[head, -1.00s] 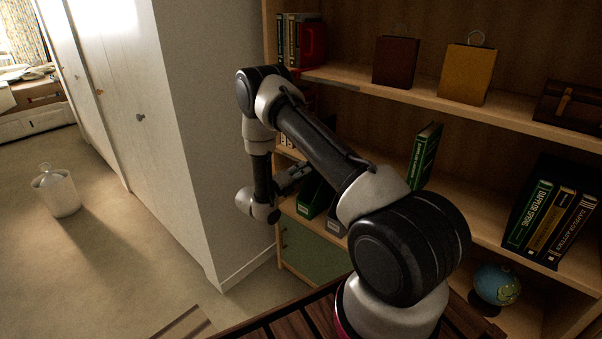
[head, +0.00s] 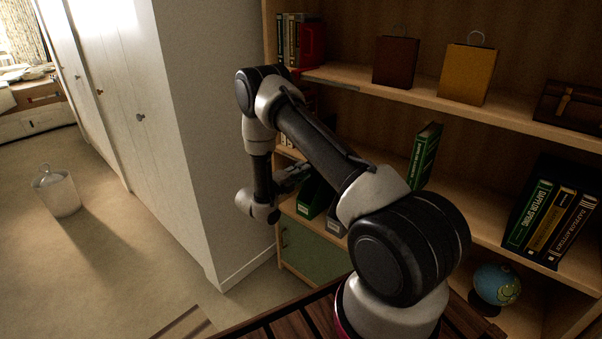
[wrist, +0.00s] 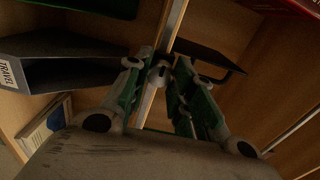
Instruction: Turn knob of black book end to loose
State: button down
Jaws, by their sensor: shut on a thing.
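In the wrist view, the black book end (wrist: 212,58) shows as a dark plate with a thin bent edge, beside a pale metal rail (wrist: 171,28). Its small knob (wrist: 162,72) sits at the rail between my fingertips. My gripper (wrist: 160,69) is shut on the knob, one green-padded finger on each side. The fingertips hide part of the knob, so its turn angle cannot be read. In the head view, my gripper (head: 292,178) is at the left end of the middle shelf, and the book end is hidden behind my arm.
A grey file holder labelled TRAVEL (wrist: 60,62) stands left of my gripper in the wrist view. In the head view, a green book (head: 424,157) leans on the middle shelf (head: 465,215). A white wall corner (head: 215,150) is close left of my arm. The floor (head: 110,240) beyond is mostly open.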

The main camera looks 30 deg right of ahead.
jog(key=c, duration=1.2)
grip_release()
jog(key=shift+o, duration=0.2)
jog(key=shift+a, duration=0.1)
jog(key=v, duration=1.2)
